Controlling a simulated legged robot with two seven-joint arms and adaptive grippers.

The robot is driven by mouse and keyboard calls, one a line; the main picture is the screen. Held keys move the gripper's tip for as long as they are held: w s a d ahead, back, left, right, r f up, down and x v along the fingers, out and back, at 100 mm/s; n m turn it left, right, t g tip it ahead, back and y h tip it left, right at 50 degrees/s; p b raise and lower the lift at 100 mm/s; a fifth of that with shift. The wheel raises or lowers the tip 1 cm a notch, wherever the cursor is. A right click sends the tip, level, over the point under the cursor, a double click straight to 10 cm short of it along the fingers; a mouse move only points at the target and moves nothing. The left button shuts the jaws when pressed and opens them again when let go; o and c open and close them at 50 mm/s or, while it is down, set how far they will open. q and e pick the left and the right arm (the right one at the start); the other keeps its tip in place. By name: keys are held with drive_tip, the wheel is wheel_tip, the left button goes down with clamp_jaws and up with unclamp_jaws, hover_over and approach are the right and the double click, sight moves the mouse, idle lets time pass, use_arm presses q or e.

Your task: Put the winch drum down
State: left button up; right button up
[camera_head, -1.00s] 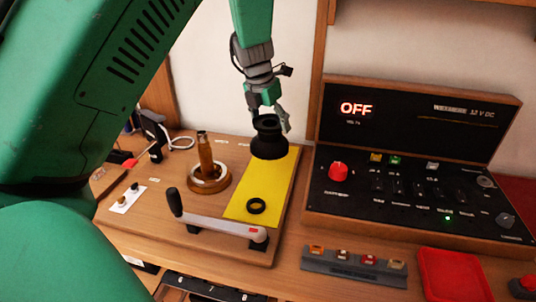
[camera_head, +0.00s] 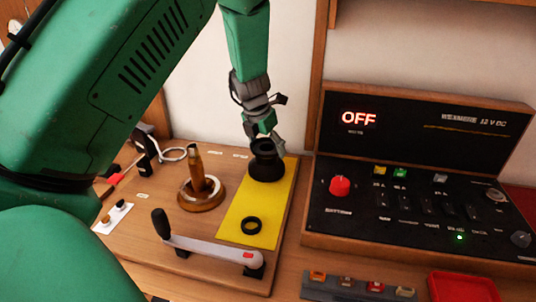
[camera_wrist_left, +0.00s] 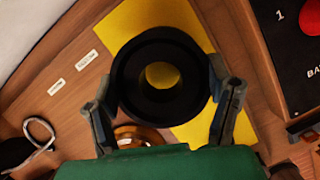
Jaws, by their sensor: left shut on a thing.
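The black winch drum (camera_head: 266,161) is at the upper part of the yellow mat (camera_head: 240,205), upright with its open ring end up. My left gripper (camera_head: 266,138) is shut on it from above and behind. In the left wrist view the drum (camera_wrist_left: 128,72) sits between the two fingers (camera_wrist_left: 163,105), and yellow shows through its hole. I cannot tell whether its base touches the mat. My right gripper is not in view.
A black ring (camera_head: 251,226) lies on the mat below the drum. A brass post in a round base (camera_head: 200,194) stands to the left. A crank handle (camera_head: 210,248) lies in front. The switch panel (camera_head: 425,200) and a red tray (camera_head: 462,288) are at right.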

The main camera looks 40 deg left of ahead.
use_arm(q)
drive_tip(key=shift+a+f, duration=0.1)
drive_tip(key=shift+f, duration=0.8)
drive_tip(key=shift+o, duration=0.2)
drive_tip(key=shift+f, duration=0.1)
drive_tip(key=shift+d, duration=0.4)
drive_tip(key=shift+w+d, duration=0.1)
drive_tip(key=shift+d, duration=0.35)
drive_tip(key=o, duration=1.7)
drive_tip(key=shift+d, duration=0.1)
drive_tip(key=shift+c, duration=0.2)
drive_tip(key=shift+a, duration=0.55)
drive_tip(key=shift+a+r, duration=0.15)
drive_tip(key=shift+r, duration=0.15)
drive_tip(key=v, duration=0.3)
drive_tip(key=d+p+v, duration=0.1)
drive_tip(key=v, duration=0.7)
drive_tip(key=shift+d, duration=0.2)
drive_tip(key=shift+s+a+r, duration=0.25)
drive_tip(key=shift+r, duration=0.05)
drive_tip(key=shift+a+f, duration=0.1)
drive_tip(key=shift+a, duration=0.2)
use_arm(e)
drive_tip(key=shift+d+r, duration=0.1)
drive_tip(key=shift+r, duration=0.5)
use_arm(q)
drive_tip(key=shift+d, duration=0.15)
